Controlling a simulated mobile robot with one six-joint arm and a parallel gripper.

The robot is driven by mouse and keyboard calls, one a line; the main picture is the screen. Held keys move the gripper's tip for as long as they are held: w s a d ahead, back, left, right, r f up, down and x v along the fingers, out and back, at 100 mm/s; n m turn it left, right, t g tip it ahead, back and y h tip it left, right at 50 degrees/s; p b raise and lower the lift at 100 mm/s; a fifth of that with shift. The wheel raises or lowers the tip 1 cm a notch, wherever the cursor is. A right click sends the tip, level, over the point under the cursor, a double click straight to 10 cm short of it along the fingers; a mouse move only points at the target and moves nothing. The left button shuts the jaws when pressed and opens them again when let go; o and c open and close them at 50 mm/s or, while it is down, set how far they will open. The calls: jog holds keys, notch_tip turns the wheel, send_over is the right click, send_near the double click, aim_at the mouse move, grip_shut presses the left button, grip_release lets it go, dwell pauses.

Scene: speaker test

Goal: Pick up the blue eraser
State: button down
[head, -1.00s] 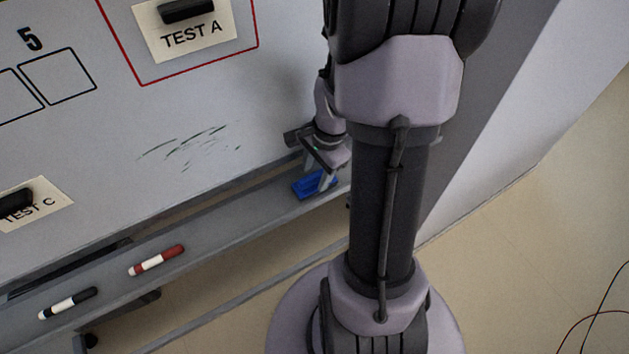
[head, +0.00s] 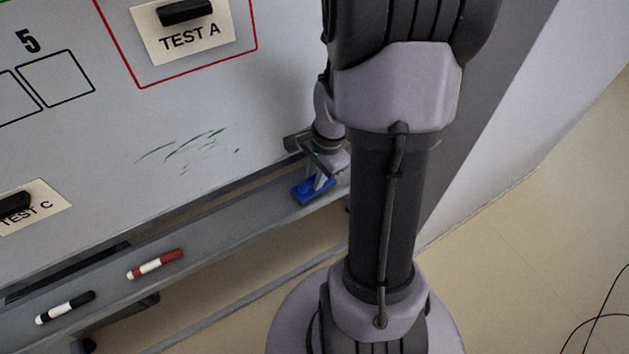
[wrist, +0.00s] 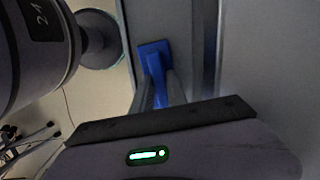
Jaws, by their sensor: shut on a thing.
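The blue eraser (head: 309,191) lies on the grey tray (head: 225,232) below the whiteboard, near the tray's right end in the head view. My gripper (head: 322,184) reaches down to it, with its fingers closed on part of the eraser. In the wrist view the eraser (wrist: 154,62) shows between and beyond the two fingertips (wrist: 160,88). Part of the eraser is hidden by the fingers. It seems to be still at tray level; I cannot tell whether it touches the tray.
A red marker (head: 155,264) and a black marker (head: 65,307) lie on the tray to the left. The whiteboard (head: 150,185) rises behind the tray, with dark scribbles and the TEST A (head: 190,38) and TEST C (head: 40,205) cards. The tray between eraser and red marker is clear.

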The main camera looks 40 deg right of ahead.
jog(key=shift+w+r+p, duration=0.1)
jog(key=shift+r+p, duration=0.35)
jog(key=r, duration=0.1)
jog(key=s+r+p, duration=0.1)
jog(key=r, duration=0.1)
jog(key=shift+d+r, duration=0.1)
jog(key=shift+r, duration=0.05)
jog(key=s+d+r+p, duration=0.1)
jog(key=s+d, duration=0.2)
jog(key=s, duration=1.1)
jog(key=shift+s+d, duration=0.3)
jog(key=shift+d, duration=0.1)
jog(key=c, duration=2.1)
grip_release()
jog(key=shift+r, duration=0.1)
grip_shut()
